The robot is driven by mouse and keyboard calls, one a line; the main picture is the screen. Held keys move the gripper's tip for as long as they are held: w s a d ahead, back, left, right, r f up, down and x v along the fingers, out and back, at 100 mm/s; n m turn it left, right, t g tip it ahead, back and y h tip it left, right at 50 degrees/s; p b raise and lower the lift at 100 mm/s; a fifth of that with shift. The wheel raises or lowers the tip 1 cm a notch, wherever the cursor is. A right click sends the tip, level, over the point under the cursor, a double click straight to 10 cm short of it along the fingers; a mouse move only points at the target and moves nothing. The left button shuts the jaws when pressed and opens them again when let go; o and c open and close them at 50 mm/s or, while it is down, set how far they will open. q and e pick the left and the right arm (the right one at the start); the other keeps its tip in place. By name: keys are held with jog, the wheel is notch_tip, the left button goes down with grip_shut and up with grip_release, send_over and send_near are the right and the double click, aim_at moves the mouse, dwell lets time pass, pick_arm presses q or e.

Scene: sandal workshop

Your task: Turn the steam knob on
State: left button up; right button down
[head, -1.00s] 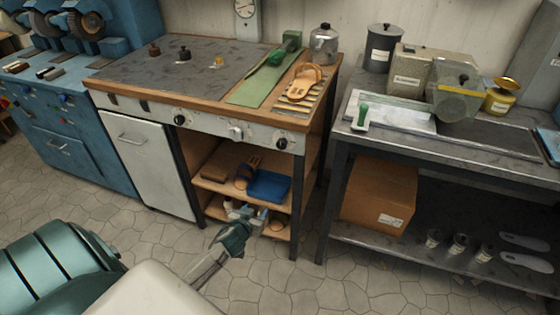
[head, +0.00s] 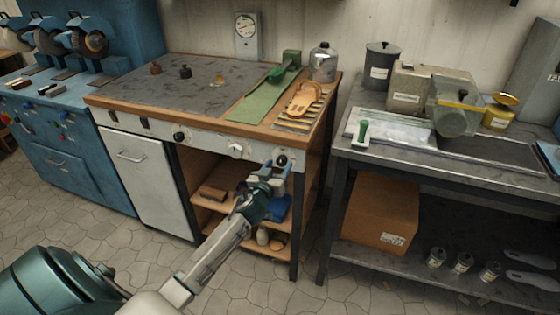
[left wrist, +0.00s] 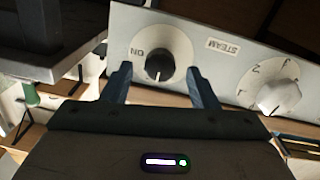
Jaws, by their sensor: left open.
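The steam knob (head: 282,160) is a small black knob at the right end of the workbench's front panel. In the left wrist view the black knob (left wrist: 157,64) sits on a round white dial marked "ON", beside a "STEAM" label (left wrist: 222,46). A white mark on it points down in that picture. My left gripper (head: 275,169) is open in front of the panel. In the left wrist view its two fingertips (left wrist: 158,72) appear on either side of the knob, with gaps to it; whether they reach its depth I cannot tell. My right gripper is out of view.
A white knob (left wrist: 278,95) is next to the steam knob, and another black knob (head: 180,136) is further left on the panel. Sandal pieces (head: 304,99) lie on the bench top. Shelves with a blue bin (head: 279,208) are below. A grey table (head: 350,149) stands right.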

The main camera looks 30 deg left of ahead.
pick_arm(q)
jog(key=shift+w+a, duration=0.25)
jog(key=shift+w, duration=0.85)
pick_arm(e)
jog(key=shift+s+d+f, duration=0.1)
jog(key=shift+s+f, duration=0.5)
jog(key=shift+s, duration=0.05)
pick_arm(q)
jog(key=c, duration=1)
